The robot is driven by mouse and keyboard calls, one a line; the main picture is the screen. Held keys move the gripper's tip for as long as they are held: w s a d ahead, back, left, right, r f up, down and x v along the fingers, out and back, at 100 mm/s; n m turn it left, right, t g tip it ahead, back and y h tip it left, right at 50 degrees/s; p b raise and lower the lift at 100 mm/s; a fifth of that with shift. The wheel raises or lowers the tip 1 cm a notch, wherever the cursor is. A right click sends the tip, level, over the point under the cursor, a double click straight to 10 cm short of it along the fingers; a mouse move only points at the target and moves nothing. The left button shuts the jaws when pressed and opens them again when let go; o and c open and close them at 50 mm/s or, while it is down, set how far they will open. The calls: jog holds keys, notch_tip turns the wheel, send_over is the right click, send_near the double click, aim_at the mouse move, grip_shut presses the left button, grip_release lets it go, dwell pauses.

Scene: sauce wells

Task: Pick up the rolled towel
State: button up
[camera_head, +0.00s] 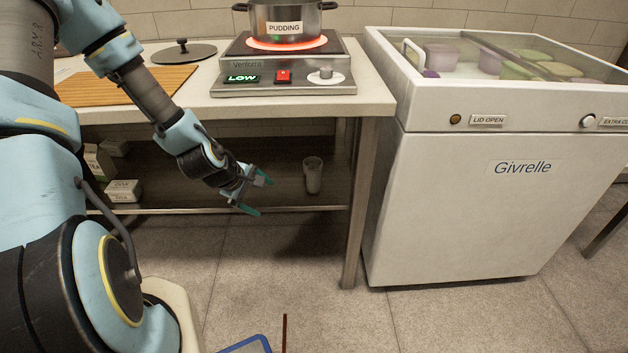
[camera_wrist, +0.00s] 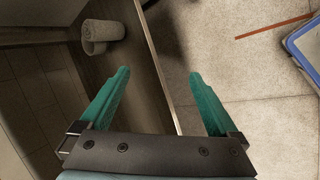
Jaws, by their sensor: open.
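My gripper (camera_head: 259,192) has teal fingers and is at the shelf's front edge, left of the towel in the head view. Nothing covers the towel in either view.
The lower shelf (camera_wrist: 153,66) has a front rail, and the counter (camera_head: 372,97) overhangs it. Small boxes (camera_head: 123,190) sit at the shelf's left. A white freezer (camera_head: 480,210) stands right. A blue-rimmed tray (camera_head: 247,344) and a thin brown stick (camera_head: 284,330) show low in front. A pot (camera_head: 285,14) sits on a glowing hotplate.

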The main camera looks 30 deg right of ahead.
jog(key=d+f+n+t+h, duration=0.2)
jog(key=d+f+n+h, duration=0.1)
jog(key=d+n, duration=0.55)
jog(key=n+t, duration=0.5)
jog(key=n, duration=0.7)
send_near(312, 176)
jog(key=w+d, duration=0.1)
jog(key=d, duration=0.1)
jog(key=x, duration=0.7)
jog(key=a+f+x, duration=0.1)
jog(key=x, duration=0.3)
jog(key=shift+w+r+b, duration=0.1)
jog(key=shift+w+b, duration=0.05)
jog(key=shift+b, duration=0.15)
jog(key=c, duration=1.5)
